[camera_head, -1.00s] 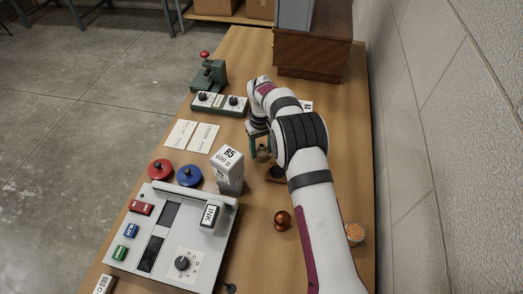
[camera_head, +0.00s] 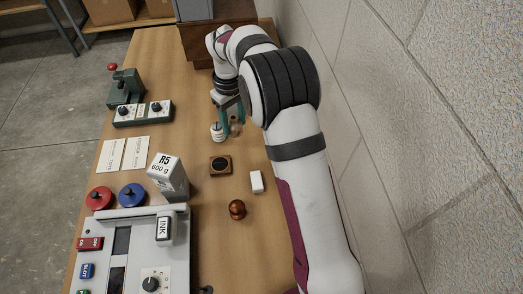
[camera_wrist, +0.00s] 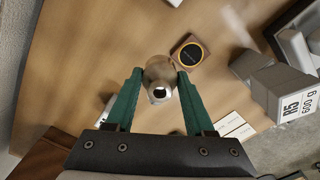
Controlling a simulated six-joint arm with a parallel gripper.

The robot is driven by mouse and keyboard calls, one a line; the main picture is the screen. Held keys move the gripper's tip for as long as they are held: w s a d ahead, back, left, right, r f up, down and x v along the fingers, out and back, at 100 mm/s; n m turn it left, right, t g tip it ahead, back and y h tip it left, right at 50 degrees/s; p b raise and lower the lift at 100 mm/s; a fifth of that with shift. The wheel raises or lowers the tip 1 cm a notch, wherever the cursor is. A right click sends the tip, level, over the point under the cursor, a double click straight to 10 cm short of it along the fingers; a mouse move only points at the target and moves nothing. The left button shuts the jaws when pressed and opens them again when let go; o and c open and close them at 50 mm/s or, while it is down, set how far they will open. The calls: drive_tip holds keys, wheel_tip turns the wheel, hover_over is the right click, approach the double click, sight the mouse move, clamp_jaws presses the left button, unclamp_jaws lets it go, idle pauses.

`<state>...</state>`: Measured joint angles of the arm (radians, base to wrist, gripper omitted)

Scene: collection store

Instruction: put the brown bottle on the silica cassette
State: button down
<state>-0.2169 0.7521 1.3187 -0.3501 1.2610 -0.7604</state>
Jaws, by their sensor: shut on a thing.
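The silica cassette (camera_head: 220,166) is a square wooden block with a dark round top, apart from the bottle and nearer the head camera. In the wrist view the cassette (camera_wrist: 189,53) lies just beyond the bottle, slightly right, its top bare with a yellow ring.
A white block (camera_head: 257,182) and a copper knob-like piece (camera_head: 237,209) lie nearer the head camera. The tall R5 box (camera_head: 168,176) stands left of the cassette. The wall (camera_head: 400,110) runs along the right.

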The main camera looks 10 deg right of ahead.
drive_tip(key=s+a+r, duration=0.1)
drive_tip(key=s+a, duration=0.2)
drive_tip(key=s, duration=1.8)
drive_tip(key=w+d, duration=0.2)
drive_tip(key=d, duration=1.7)
drive_tip(key=f, duration=0.6)
drive_tip(key=shift+w+d+f, duration=0.25)
drive_tip(key=shift+f, duration=0.15)
drive_tip(key=shift+f, duration=0.15)
drive_tip(key=shift+c, duration=1.4)
unclamp_jaws()
